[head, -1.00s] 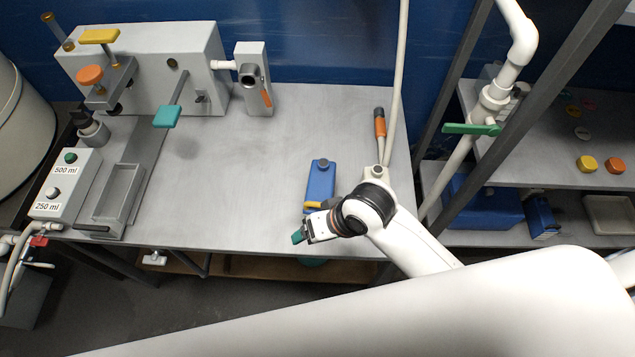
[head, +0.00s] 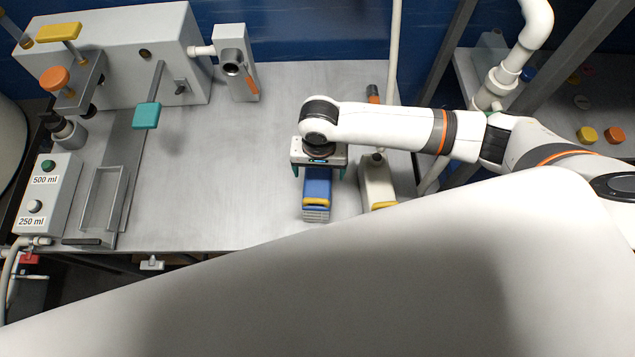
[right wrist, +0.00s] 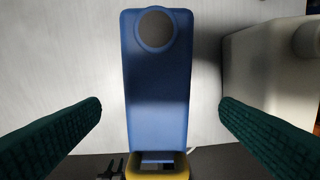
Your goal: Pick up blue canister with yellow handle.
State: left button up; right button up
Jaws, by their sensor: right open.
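The blue canister (head: 317,187) with a yellow handle (head: 316,203) stands on the grey table, near its front edge. My right gripper (head: 319,172) is over it, pointing down, and hides its far part. In the right wrist view the canister (right wrist: 157,95) is upright in the picture, with its dark round cap at the top and the yellow handle at the bottom edge. The open green-padded fingers (right wrist: 161,104) are on either side of it, with a gap on both sides. My left gripper is not in view.
A white canister (head: 378,183) with a yellow handle stands close to the right of the blue one, near the right finger in the wrist view. An orange-handled tool (head: 373,94) is behind it. The table (head: 220,180) to the left is clear.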

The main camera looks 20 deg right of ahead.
aim_at(318, 177)
jog(key=shift+f, duration=0.6)
jog(key=shift+w+f, duration=0.15)
jog(key=shift+f, duration=0.45)
notch_tip(318, 177, down, 4)
jog(key=shift+r+p, duration=0.2)
jog(key=shift+p, duration=0.35)
jog(key=shift+w+f, duration=0.1)
jog(key=shift+f, duration=0.5)
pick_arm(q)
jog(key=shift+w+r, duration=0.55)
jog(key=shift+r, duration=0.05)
pick_arm(e)
jog(key=c, duration=1.2)
jog(key=shift+r, duration=0.1)
